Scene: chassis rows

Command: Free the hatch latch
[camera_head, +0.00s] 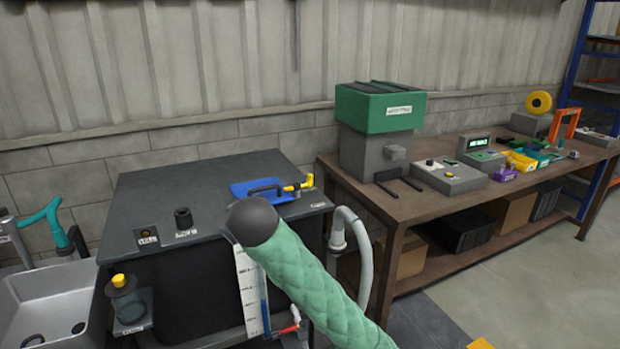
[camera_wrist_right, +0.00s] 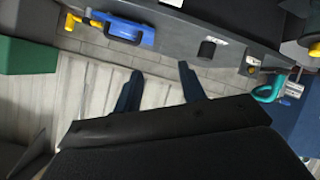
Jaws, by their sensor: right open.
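The blue hatch (camera_head: 240,188) lies on the dark top of a tank, with a dark curved handle across it. A yellow latch (camera_head: 298,187) sits at its right end. In the right wrist view the hatch (camera_wrist_right: 142,38) is at the upper left, with the yellow latch (camera_wrist_right: 97,18) at its left end. My right gripper (camera_wrist_right: 160,68) is open and empty, its two dark blue fingers apart and clear of the hatch and latch. In the head view my green-sleeved right arm crosses the foreground and its gripper cannot be seen. My left gripper is not in view.
The tank top (camera_head: 145,190) has a black knob (camera_head: 183,218) left of the hatch. A grey hose (camera_head: 360,255) rises at the tank's right. A workbench (camera_head: 450,205) carries a green-topped machine (camera_head: 378,108) and several devices. A grey sink (camera_head: 40,300) stands at the left.

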